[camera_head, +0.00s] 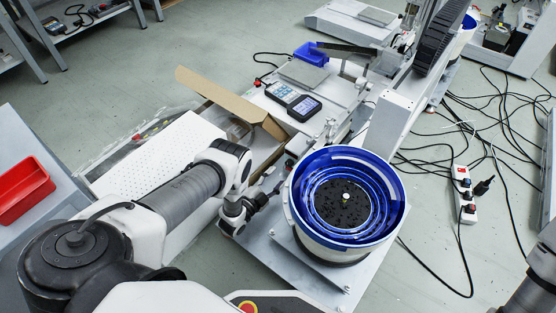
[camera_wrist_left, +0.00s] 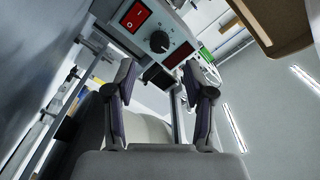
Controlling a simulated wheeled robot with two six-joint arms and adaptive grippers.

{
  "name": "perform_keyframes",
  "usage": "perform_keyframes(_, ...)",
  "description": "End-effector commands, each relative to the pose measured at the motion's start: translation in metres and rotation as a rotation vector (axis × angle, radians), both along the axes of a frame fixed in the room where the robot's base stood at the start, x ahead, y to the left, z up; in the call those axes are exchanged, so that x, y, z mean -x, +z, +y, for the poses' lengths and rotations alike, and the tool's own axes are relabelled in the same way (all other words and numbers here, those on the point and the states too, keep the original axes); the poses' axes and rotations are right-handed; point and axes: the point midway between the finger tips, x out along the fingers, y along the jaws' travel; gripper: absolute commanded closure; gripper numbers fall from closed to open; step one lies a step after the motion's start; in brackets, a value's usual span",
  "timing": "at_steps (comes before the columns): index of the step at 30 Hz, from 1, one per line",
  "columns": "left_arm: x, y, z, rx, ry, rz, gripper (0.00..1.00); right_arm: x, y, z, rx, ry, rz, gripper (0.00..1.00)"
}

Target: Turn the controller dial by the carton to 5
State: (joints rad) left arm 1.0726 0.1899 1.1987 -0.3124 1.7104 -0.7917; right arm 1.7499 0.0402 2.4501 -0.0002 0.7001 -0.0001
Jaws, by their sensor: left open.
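The controller (camera_wrist_left: 148,22) is a light box at the top of the left wrist view. On its face are a black round dial (camera_wrist_left: 159,42), a red rocker switch (camera_wrist_left: 137,14) and a dark red display (camera_wrist_left: 179,55). The number the dial points at is too small to read. My left gripper (camera_wrist_left: 163,80) is open and empty, its fingers apart below the dial and not touching it. In the head view the left gripper (camera_head: 243,208) is beside the bowl feeder; I cannot make out the dial there. The open brown carton (camera_head: 240,106) stands beyond my left arm.
The blue-lined bowl feeder (camera_head: 386,222) is close to the right of my left gripper. A white perforated tray (camera_head: 160,158) lies left of the carton. A red bin (camera_head: 24,188) is far left. Cables and a power strip (camera_head: 463,190) lie on the floor at right.

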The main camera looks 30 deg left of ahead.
Motion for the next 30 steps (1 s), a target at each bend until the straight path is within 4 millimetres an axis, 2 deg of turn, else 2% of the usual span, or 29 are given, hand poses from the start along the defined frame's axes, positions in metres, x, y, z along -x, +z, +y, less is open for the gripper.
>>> perform_keyframes(1, -0.01, -0.005, -0.002, 0.0, 0.0, -0.004, 0.46, 0.0, -0.01, 0.0, 0.0, 0.0, 0.001, 0.46)
perform_keyframes(3, -0.024, -0.006, -0.004, -0.001, 0.001, -0.005, 0.46, 0.0, -0.018, 0.0, 0.0, 0.0, 0.001, 0.46)
perform_keyframes(9, -0.056, -0.005, -0.008, -0.002, 0.003, -0.003, 0.46, 0.0, -0.032, 0.0, 0.0, -0.001, 0.0, 0.46)
perform_keyframes(12, -0.063, -0.002, -0.008, -0.002, 0.003, -0.001, 0.46, 0.0, -0.033, 0.0, 0.0, -0.001, -0.001, 0.46)
perform_keyframes(18, -0.064, -0.001, -0.008, -0.003, 0.004, -0.001, 0.46, -0.001, -0.032, 0.0, 0.0, -0.002, -0.001, 0.46)
perform_keyframes(20, -0.063, -0.001, -0.009, -0.003, 0.004, -0.001, 0.64, -0.001, -0.032, 0.0, 0.0, -0.002, -0.001, 0.46)
perform_keyframes(21, -0.063, -0.001, -0.009, -0.003, 0.004, -0.001, 0.78, -0.001, -0.032, 0.0, 0.0, -0.002, -0.001, 0.46)
perform_keyframes(23, -0.063, -0.001, -0.008, -0.003, 0.004, -0.001, 1.0, -0.001, -0.032, 0.0, 0.0, -0.002, -0.001, 0.46)
perform_keyframes(30, -0.063, 0.0, -0.009, -0.041, 0.003, -0.007, 1.0, 0.0, -0.029, 0.0, 0.0, -0.001, -0.001, 0.46)
